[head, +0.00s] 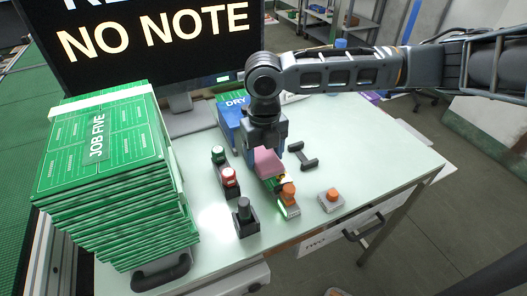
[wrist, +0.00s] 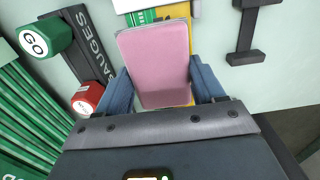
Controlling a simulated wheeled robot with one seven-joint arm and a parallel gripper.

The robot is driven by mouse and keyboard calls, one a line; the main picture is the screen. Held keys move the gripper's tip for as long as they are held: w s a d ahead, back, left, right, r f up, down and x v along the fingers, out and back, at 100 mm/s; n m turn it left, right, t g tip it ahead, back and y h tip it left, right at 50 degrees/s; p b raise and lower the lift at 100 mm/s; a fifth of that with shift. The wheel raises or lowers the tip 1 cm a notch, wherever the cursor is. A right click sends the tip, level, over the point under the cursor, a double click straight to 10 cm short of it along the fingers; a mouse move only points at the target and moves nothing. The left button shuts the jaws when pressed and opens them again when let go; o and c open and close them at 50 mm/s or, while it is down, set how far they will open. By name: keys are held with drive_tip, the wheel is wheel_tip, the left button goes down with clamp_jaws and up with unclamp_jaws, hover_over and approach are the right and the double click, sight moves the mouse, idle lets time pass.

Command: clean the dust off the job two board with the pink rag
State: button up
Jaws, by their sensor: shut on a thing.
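My gripper (head: 266,150) points down over the table and is shut on the pink rag (head: 268,163). In the wrist view the pink rag (wrist: 155,62) is a flat pad between my two blue fingers. A narrow green and yellow piece (head: 288,210) lies under and in front of the rag, with an orange knob (head: 289,192) on or beside it. It shows behind the rag in the wrist view (wrist: 140,17). I cannot read a label on it, nor tell whether the rag touches it. No "job two" label or dust is readable.
A tall stack of green boards marked JOB FIVE (head: 100,150) stands at left. A blue DRY bin (head: 232,118) is behind my gripper. A green GO button (head: 218,153), red button (head: 229,177), black knob (head: 245,212), black bracket (head: 303,157) and orange-topped block (head: 331,200) surround it.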

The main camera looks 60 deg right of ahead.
drive_tip(key=shift+s+a+r, duration=0.1)
drive_tip(key=shift+s+a, duration=0.15)
drive_tip(key=shift+s, duration=0.1)
drive_tip(key=shift+s, duration=0.1)
drive_tip(key=shift+s+a+r+p, duration=0.1)
drive_tip(key=shift+s+a+p, duration=0.15)
drive_tip(key=shift+s+p, duration=0.1)
drive_tip(key=shift+a, duration=0.1)
drive_tip(key=shift+f, duration=0.2)
wheel_tip(320, 180, up, 7)
drive_tip(key=p, duration=0.5)
drive_tip(key=shift+r, duration=0.1)
idle(0.6)
